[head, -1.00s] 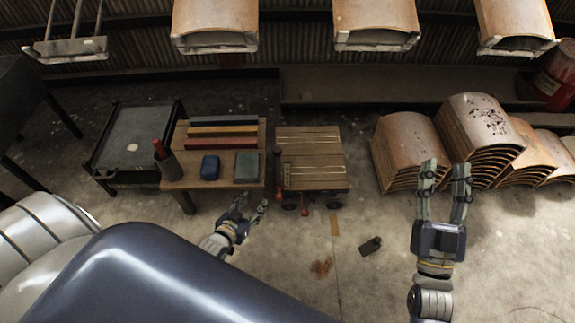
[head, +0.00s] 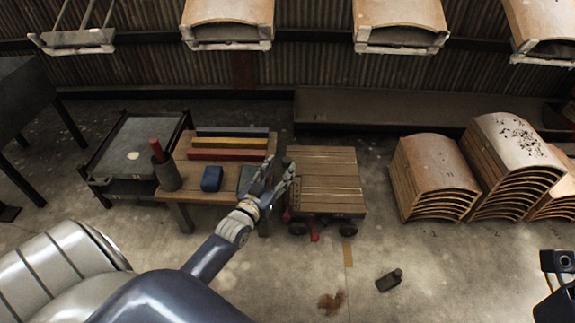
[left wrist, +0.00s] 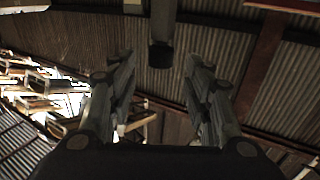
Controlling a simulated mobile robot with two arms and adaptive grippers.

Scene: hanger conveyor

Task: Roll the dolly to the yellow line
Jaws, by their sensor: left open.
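The dolly (head: 325,180) is a low cart with a wooden plank deck, dark wheels and red parts at its near left corner. It stands on the floor right of the work table. A short yellow strip (head: 348,255) lies on the floor just in front of it. My left gripper (head: 276,175) is open, with its fingers at the dolly's left side, partly covering that edge. In the left wrist view its fingers (left wrist: 158,85) are spread, with a dark bar end (left wrist: 161,52) beyond them. My right gripper (head: 556,285) shows only in part at the right edge.
A wooden table (head: 190,195) with coloured bars, a blue block and a cup stands left of the dolly. Stacks of curved wooden panels (head: 435,178) stand to the right. A small dark object (head: 389,280) lies on the floor. Panels hang overhead at the back.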

